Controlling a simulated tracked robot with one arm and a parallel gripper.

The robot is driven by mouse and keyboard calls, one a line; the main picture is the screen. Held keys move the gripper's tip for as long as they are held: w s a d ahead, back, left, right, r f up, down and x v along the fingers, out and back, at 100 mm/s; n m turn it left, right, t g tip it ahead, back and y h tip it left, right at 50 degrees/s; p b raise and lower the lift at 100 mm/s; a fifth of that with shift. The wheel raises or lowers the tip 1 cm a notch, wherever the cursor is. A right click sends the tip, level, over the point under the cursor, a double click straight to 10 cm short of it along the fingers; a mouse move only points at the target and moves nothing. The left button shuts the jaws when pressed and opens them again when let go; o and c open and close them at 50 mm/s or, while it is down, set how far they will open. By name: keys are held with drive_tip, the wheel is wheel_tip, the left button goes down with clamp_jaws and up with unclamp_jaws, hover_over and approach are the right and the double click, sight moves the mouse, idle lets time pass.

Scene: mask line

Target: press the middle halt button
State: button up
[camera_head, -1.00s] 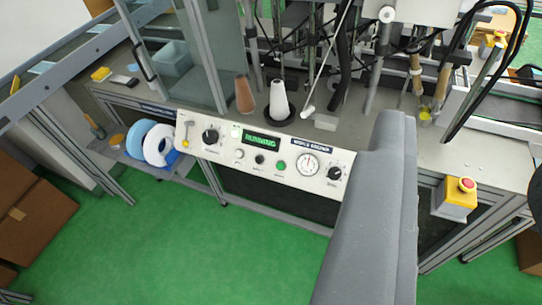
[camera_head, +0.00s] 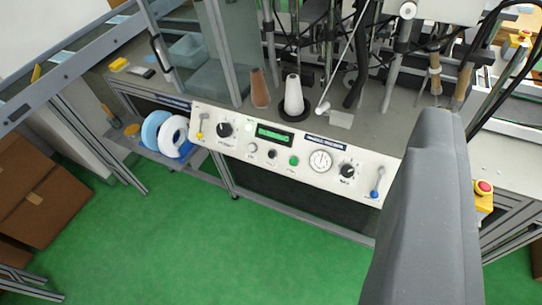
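A red halt button (camera_head: 484,187) sits on a yellow box (camera_head: 484,207) at the right of the machine's front. My grey arm part covers the left side of this box. Another small yellow box with a reddish button (camera_head: 519,38) shows far back at the upper right edge. I cannot tell from this view which one is the middle button. My gripper's fingers are not in view; only a large grey part of my arm shows at the lower right, and nothing is seen touching a button.
The control panel (camera_head: 290,150) has knobs, a green-lit display (camera_head: 274,134), a gauge and levers. Spools (camera_head: 293,95) and rods stand on the machine behind it. Rolls (camera_head: 172,135) lie on a shelf at left. Boxes (camera_head: 42,205) stand far left. Green floor in front is clear.

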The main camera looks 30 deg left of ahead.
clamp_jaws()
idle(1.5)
